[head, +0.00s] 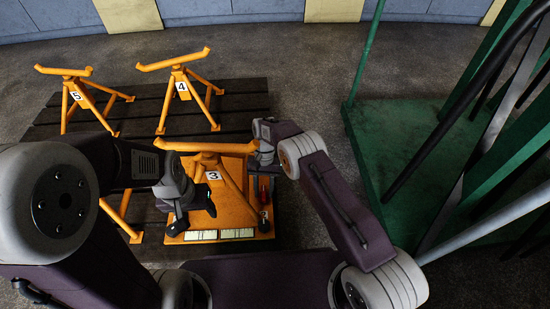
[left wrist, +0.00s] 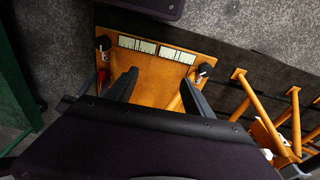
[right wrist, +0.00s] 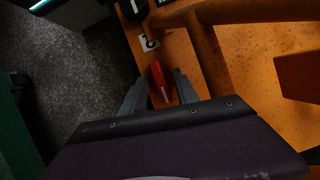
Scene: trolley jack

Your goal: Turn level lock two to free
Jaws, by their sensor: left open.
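An orange jack plate (head: 228,215) bears stand 3 and two pale scale strips. In the left wrist view, a black knob (left wrist: 103,43) sits at the plate's left corner and another black knob (left wrist: 205,69) at its right. Their lock names and settings are not legible. My left gripper (left wrist: 159,90) is open and empty over the plate, its right finger close below the right knob. My right gripper (right wrist: 158,85) has its fingers apart on either side of a red handle (right wrist: 160,82); contact is not clear. A black knob (right wrist: 137,8) lies beyond that handle.
Orange stands marked 5 (head: 75,97) and 4 (head: 182,86) stand behind on the dark slatted platform (head: 240,94). A green frame (head: 385,135) with bars stands at the right. Grey floor (head: 305,75) is clear at the back.

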